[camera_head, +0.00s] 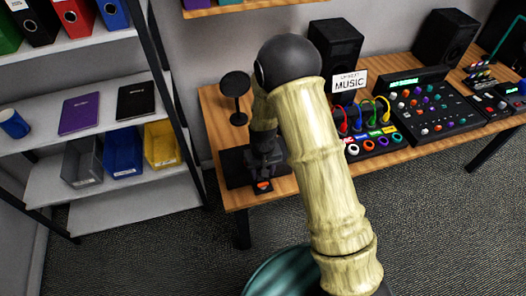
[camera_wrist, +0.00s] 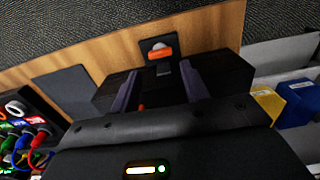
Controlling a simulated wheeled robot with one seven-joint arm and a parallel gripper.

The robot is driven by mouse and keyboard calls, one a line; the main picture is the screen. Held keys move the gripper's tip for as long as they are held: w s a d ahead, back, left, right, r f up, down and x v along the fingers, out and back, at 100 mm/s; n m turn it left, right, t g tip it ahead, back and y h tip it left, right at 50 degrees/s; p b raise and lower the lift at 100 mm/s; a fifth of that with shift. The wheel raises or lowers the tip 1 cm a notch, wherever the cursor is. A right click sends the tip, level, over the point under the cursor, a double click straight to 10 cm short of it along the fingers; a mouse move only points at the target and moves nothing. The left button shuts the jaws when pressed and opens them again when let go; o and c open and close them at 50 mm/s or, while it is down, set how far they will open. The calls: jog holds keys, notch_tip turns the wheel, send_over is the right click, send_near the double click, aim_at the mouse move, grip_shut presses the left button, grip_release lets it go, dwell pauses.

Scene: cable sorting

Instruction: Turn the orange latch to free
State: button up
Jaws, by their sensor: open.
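The orange latch (camera_head: 264,186) sits on a small black plate at the front edge of the wooden desk in the head view. It shows in the wrist view (camera_wrist: 162,53), lying crosswise on a black plate with a pale round part above it. My gripper (camera_wrist: 158,80) is open, with its two dark purple-grey fingers on either side of a black box and pointing toward the latch plate. The latch lies beyond the fingertips, not between them. A second small orange bit (camera_wrist: 141,107) shows beside the left finger, mostly hidden. In the head view my arm partly hides the gripper.
The desk (camera_head: 215,105) holds a panel of coloured cables (camera_head: 372,140), a mixer (camera_head: 435,105) and a speaker (camera_head: 335,45) to the right. A dark round-topped stand (camera_head: 236,88) is behind. Shelves with bins (camera_head: 123,148) stand left.

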aim_at(263, 183)
notch_tip(263, 183, up, 11)
jog(key=shift+b, duration=0.3)
dwell(0.4)
jog(key=s+d+r+m+t+p, duration=0.2)
jog(key=s+d+r+m, duration=0.1)
jog(key=s+d+r, duration=0.7)
jog(key=s+d, duration=0.4)
jog(key=shift+d+r+t, duration=0.15)
jog(key=shift+r+t, duration=0.05)
jog(key=shift+t, duration=0.1)
jog(key=shift+c, duration=0.4)
